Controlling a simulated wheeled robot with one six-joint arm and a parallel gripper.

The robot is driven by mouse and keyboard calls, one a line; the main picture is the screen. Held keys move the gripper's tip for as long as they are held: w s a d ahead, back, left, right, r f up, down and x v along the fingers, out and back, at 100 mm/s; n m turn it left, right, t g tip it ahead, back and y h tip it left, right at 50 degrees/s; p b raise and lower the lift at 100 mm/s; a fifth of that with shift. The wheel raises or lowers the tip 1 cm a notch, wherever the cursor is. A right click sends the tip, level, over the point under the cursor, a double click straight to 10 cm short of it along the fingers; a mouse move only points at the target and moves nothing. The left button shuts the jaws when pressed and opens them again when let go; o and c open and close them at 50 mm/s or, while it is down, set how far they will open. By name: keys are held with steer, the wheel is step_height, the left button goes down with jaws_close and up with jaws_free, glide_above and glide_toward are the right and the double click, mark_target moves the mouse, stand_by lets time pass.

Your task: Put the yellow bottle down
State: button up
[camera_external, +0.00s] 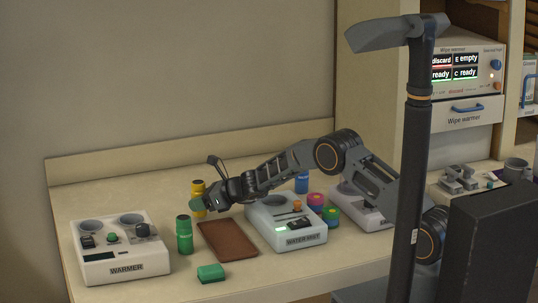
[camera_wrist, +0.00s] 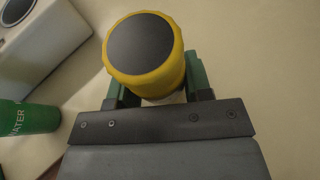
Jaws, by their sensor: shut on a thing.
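The yellow bottle (camera_external: 198,190) has a dark round top and looks upright at the back left of the counter. My gripper (camera_external: 200,205) is shut on it, and the arm reaches in from the right. In the wrist view the yellow bottle (camera_wrist: 144,55) sits between the green fingers of my gripper (camera_wrist: 158,88), its dark top facing the camera. Its lower part is hidden by the gripper, so I cannot tell whether its base touches the counter.
A green bottle (camera_external: 184,236) stands in front of the yellow one, also in the wrist view (camera_wrist: 28,118). The white warmer (camera_external: 118,255) is at left, a brown mat (camera_external: 228,242) at right. A water unit (camera_external: 286,225) stands beyond the mat. A green block (camera_external: 211,273) lies in front.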

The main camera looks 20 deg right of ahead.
steer(key=shift+f, duration=0.55)
steer(key=shift+f, duration=0.15)
steer(key=o, duration=1)
